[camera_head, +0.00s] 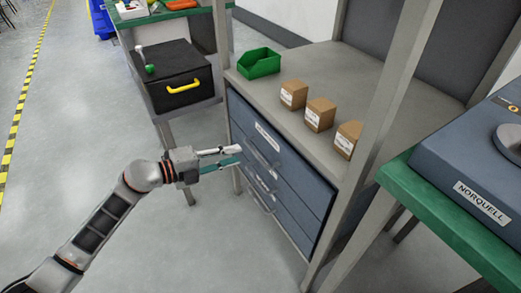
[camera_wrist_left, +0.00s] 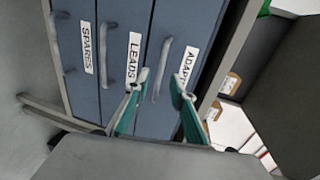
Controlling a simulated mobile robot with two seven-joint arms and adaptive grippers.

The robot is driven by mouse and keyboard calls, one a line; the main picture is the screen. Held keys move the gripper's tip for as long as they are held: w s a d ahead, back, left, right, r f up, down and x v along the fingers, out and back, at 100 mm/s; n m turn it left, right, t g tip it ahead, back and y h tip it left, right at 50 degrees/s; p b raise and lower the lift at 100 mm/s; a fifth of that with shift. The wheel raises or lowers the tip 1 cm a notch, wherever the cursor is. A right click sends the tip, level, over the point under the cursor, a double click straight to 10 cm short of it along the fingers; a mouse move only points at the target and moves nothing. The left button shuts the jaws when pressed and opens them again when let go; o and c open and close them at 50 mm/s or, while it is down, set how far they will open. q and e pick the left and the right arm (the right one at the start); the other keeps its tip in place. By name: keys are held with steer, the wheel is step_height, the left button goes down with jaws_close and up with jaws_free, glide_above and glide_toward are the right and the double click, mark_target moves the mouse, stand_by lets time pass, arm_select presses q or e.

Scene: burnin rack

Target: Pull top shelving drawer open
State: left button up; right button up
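The top drawer (camera_head: 283,165) is the uppermost of three blue drawers under the grey shelf and looks shut. In the left wrist view the picture is turned, and the top drawer (camera_wrist_left: 180,30), labelled "ADAPT…", is the rightmost. Its grey bar handle (camera_wrist_left: 162,68) lies, in that picture, between my two fingertips. My left gripper (camera_head: 240,154) is open and empty, in front of the drawer faces at about the upper drawers' height. Its teal-padded fingers also show in the wrist view (camera_wrist_left: 160,84). They appear apart from the handle; the exact gap is unclear. My right gripper is not in view.
Lower drawers "LEADS" (camera_wrist_left: 122,30) and "SPARES" (camera_wrist_left: 80,25) look shut. On the shelf top stand a green bin (camera_head: 259,64) and three cardboard boxes (camera_head: 320,114). A grey post (camera_head: 375,150) rises at the right. Open floor (camera_head: 100,130) lies left of the drawers.

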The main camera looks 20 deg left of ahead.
mark_target(252, 148)
arm_select(q)
steer(key=b+x, duration=0.1)
steer(key=x, duration=0.6)
steer(key=shift+w+d+b, duration=0.15)
steer(key=shift+b, duration=0.25)
steer(key=shift+r, duration=0.1)
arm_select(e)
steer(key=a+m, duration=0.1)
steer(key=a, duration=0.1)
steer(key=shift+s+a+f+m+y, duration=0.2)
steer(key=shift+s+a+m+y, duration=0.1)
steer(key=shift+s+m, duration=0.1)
arm_select(q)
jaws_close()
